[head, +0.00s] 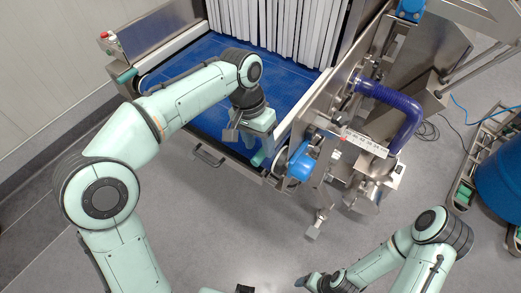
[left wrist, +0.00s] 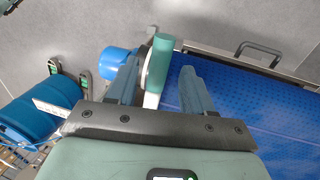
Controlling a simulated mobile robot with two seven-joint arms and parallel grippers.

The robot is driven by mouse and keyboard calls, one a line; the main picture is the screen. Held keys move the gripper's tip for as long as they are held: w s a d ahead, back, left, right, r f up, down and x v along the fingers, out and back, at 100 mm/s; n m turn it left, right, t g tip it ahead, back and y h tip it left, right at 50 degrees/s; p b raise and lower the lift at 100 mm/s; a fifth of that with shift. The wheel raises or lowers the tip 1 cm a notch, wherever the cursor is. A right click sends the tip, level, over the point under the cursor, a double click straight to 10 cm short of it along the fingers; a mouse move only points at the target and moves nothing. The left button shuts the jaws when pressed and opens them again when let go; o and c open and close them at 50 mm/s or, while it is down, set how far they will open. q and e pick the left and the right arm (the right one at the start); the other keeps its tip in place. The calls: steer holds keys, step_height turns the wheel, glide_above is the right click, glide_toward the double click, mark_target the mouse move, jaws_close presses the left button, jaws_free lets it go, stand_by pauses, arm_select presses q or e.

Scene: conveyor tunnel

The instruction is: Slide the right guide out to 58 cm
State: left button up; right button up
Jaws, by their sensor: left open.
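The right guide is a pale rail along the right side of the blue belt, ending in a green cylindrical tip (head: 258,158). My left gripper (head: 262,143) is over this near end, pointing down. In the left wrist view its two fingers (left wrist: 160,85) are open, with the green tip (left wrist: 160,55) and white rail (left wrist: 150,76) between them; I cannot tell whether they touch. The left guide (head: 180,42) has a matching green tip on the other side of the belt. My right gripper (head: 312,282) is low in the head view, away from the guide; its jaw state is unclear.
The blue belt (head: 205,115) runs under a white strip curtain (head: 268,25). A blue housing (head: 301,163), a white scale strip (head: 364,143) and a purple-blue hose (head: 395,100) are on the right. A blue drum (head: 503,180) stands far right.

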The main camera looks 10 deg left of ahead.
arm_select(q)
steer(key=shift+d+f, duration=0.2)
steer(key=shift+f, duration=0.9)
jaws_close()
steer(key=d, duration=0.1)
steer(key=s+d, duration=0.1)
steer(key=d, duration=0.2)
steer(key=shift+s, duration=0.3)
steer(key=shift+d, duration=0.1)
